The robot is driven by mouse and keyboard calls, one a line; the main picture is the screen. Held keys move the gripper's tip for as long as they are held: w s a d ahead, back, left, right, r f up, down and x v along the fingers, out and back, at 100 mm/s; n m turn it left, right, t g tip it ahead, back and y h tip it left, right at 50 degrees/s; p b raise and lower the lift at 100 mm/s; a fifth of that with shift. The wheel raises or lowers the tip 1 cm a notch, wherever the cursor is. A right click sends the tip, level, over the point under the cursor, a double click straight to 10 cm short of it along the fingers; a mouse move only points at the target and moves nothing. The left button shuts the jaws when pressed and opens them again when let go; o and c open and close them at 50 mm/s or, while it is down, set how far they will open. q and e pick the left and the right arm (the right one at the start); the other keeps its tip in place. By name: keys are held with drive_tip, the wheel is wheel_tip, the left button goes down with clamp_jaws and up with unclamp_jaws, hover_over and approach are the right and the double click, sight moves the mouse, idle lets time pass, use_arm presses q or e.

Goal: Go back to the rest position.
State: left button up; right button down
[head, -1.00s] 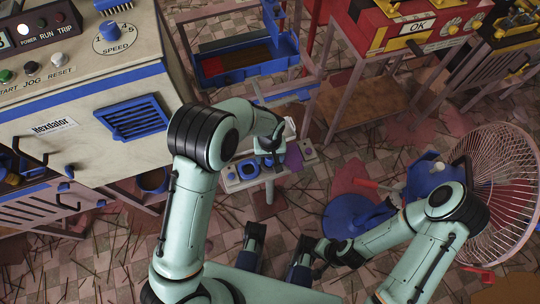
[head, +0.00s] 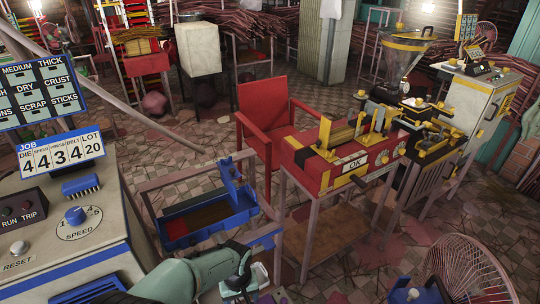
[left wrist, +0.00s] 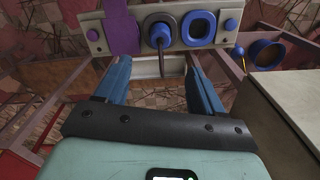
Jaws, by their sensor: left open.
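My left gripper (left wrist: 160,72) shows in the left wrist view with its two blue fingers spread apart and nothing held between them. Its fingertips point at a pale rack bar (left wrist: 115,44) just ahead. On the bar are a blue piece with a dark hooked rod (left wrist: 163,35), a blue ring (left wrist: 198,25) and a purple tag (left wrist: 121,28). I cannot tell whether the fingers touch the bar. In the head view my left arm (head: 195,275) enters at the bottom, and its fingers cannot be made out there. My right gripper is in neither current view.
A beige control cabinet (head: 75,255) stands close on the left. A blue tray (head: 205,222) on a frame stands beyond my left arm. A red machine (head: 330,165) on a stand and a red chair (head: 270,110) are farther off. A fan (head: 465,270) is at lower right.

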use_arm(q)
drive_tip(key=s+a+f+g+h+p, duration=0.1)
drive_tip(key=s+a+f+p, duration=0.1)
drive_tip(key=s+f+p, duration=0.35)
drive_tip(key=s+f+h+p, duration=0.1)
drive_tip(key=s+f, duration=0.3)
drive_tip(key=s, duration=0.5)
drive_tip(key=s+f+h+p, duration=0.1)
drive_tip(key=s+f+p, duration=0.3)
drive_tip(key=s, duration=0.6)
drive_tip(key=shift+s+h, duration=0.2)
drive_tip(key=shift+h, duration=0.1)
drive_tip(key=shift+f, duration=0.1)
drive_tip(key=c, duration=0.5)
drive_tip(key=shift+d, duration=0.1)
